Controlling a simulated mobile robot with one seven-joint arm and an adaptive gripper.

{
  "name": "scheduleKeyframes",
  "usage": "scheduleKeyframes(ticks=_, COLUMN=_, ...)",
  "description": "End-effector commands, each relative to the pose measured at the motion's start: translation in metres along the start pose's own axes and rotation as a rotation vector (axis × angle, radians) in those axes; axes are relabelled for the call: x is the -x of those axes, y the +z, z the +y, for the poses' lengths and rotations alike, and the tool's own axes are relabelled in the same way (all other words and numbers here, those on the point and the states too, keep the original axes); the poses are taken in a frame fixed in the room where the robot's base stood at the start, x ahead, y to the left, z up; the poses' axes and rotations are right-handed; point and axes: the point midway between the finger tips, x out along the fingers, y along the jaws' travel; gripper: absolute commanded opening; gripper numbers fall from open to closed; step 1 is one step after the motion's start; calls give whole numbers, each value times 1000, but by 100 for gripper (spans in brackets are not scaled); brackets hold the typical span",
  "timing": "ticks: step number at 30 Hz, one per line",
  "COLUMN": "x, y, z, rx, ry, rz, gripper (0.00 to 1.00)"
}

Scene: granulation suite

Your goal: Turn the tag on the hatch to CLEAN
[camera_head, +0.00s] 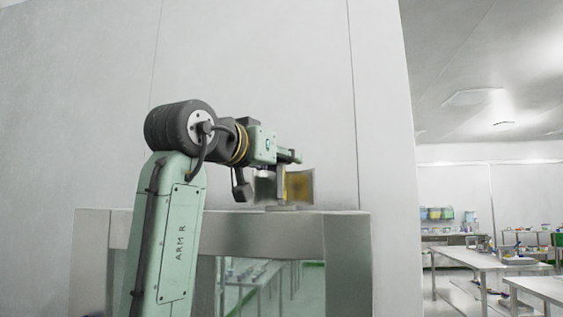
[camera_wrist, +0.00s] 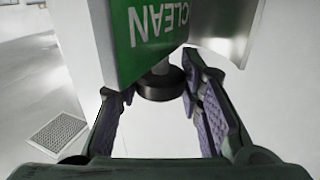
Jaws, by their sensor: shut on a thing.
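The tag (camera_head: 299,187) stands on top of the hatch frame (camera_head: 230,232) in the head view. In the wrist view a green face of the tag (camera_wrist: 150,35) fills the top, with the word CLEAN upside down. A round dark knob (camera_wrist: 161,86) on a grey stem sits below that face. My gripper (camera_wrist: 157,92) has its two fingers on either side of the knob and is shut on it. In the head view my gripper (camera_head: 288,158) is at the tag, partly hidden by its own wrist.
The hatch has a steel surround and a glass pane (camera_head: 275,285) set in a pale wall (camera_head: 280,80). Long benches (camera_head: 470,258) with several items stand in the room at the right.

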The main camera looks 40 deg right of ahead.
Motion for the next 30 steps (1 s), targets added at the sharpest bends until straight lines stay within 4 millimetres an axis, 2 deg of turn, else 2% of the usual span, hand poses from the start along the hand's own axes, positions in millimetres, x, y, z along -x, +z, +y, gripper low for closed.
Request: scheduleKeyframes(ticks=30, x=-1, y=-2, z=3, rx=-1, ry=-956, rz=1, gripper=6)
